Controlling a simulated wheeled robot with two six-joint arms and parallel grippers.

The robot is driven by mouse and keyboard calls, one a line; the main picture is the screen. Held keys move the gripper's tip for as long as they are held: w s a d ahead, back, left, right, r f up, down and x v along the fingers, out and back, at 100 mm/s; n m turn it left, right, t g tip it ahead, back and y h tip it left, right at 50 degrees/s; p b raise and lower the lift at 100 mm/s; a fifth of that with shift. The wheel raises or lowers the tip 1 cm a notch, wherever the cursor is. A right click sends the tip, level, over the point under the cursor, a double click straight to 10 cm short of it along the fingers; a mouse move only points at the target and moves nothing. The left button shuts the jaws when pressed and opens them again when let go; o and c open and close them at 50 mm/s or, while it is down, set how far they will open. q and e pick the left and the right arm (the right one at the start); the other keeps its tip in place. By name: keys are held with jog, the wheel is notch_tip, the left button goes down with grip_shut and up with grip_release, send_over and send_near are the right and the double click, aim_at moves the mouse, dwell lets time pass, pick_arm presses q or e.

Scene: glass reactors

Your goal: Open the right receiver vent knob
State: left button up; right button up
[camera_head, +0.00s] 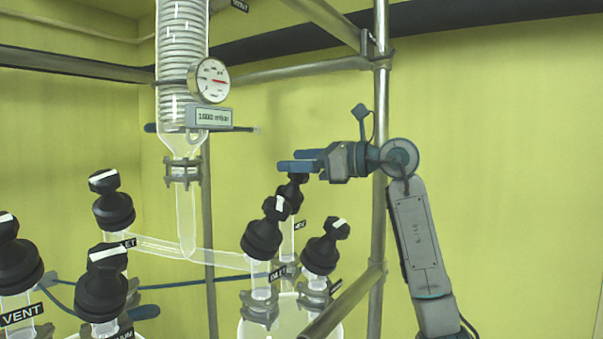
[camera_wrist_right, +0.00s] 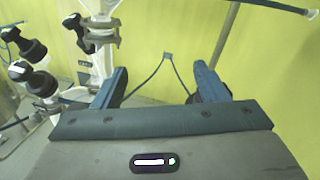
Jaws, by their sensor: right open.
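The right receiver (camera_head: 290,322) is a clear glass vessel low in the head view, with three black knobs on top. The rear knob (camera_head: 291,192) is partly hidden by the front left knob (camera_head: 264,232). The front right knob (camera_head: 325,246) has a white mark. The labels beside them are too covered or small to read surely, so I cannot tell which is the vent. My right gripper (camera_head: 298,163) is open, its blue fingers pointing left just over the rear knob; contact is unclear. In the wrist view the open fingers (camera_wrist_right: 160,82) show no knob clearly between them. My left gripper is out of view.
A left group of black knobs, one labelled VENT (camera_head: 22,316), stands at the left. A glass condenser (camera_head: 183,60) with a pressure gauge (camera_head: 208,80) hangs above. A metal post (camera_head: 380,70) rises beside my right wrist. The right side is open.

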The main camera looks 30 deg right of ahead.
jog(key=s+a+b, duration=0.1)
jog(key=s+a, duration=0.3)
jog(key=s, duration=0.2)
jog(key=shift+r, duration=0.35)
jog(key=shift+s, duration=0.1)
